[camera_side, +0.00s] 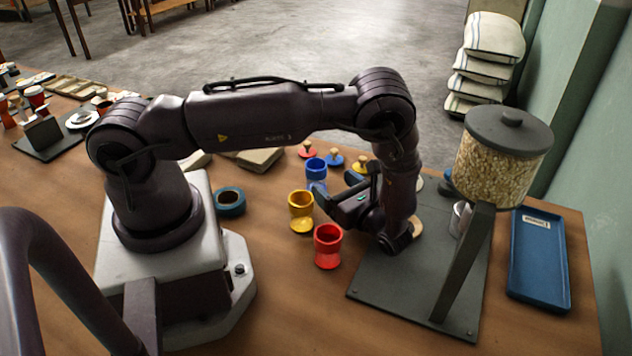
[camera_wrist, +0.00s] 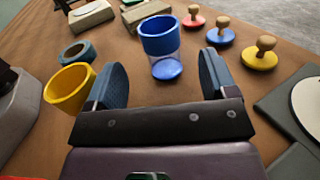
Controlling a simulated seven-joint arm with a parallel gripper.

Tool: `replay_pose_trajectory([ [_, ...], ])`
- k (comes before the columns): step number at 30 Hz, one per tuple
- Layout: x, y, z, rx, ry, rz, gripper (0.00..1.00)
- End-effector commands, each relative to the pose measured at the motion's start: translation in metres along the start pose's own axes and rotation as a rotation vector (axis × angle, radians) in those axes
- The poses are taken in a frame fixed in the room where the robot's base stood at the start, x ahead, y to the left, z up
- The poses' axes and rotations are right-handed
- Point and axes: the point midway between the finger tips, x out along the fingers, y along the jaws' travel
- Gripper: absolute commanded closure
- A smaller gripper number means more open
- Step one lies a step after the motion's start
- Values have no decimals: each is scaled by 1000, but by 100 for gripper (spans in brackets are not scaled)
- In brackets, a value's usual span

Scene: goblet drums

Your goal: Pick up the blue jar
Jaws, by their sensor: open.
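The blue jar (camera_side: 317,173) is a goblet-shaped cup standing on the wooden table behind the yellow one in the side view. In the wrist view the blue jar (camera_wrist: 161,40) stands upright, with a blue upper cup, a clear-looking waist and a blue base. My gripper (camera_side: 335,200) is low over the table, close to the jar. In the wrist view my gripper (camera_wrist: 163,85) has its two fingers spread apart, with nothing between the pads. The jar stands just beyond the fingertips, roughly centred between them. I cannot tell whether any finger touches it.
A yellow jar (camera_side: 301,211) and a red jar (camera_side: 328,246) stand close by. Coloured lids with wooden knobs, a red one (camera_wrist: 194,17) among them, lie beyond the blue jar. A teal ring (camera_side: 229,201) lies left. A grain dispenser (camera_side: 498,158) and blue tray (camera_side: 538,257) stand right.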

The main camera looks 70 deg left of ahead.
Motion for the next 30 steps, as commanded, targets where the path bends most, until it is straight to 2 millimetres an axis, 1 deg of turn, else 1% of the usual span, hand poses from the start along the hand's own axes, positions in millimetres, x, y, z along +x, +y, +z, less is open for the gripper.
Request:
replay_pose_trajectory([
  [8, 30, 0, -2, 1, -1, 2, 22],
  [12, 53, 1, -4, 3, -1, 6, 22],
  [15, 65, 0, -4, 0, 0, 4, 22],
  [19, 73, 0, -4, 0, 1, 1, 22],
  [25, 73, 0, -4, -1, 1, 0, 22],
  [26, 73, 0, -4, -1, 1, 0, 29],
  [27, 73, 0, -4, -1, 1, 1, 38],
  [29, 73, 0, -4, -1, 1, 1, 52],
  [30, 73, 0, -4, -1, 1, 1, 61],
])
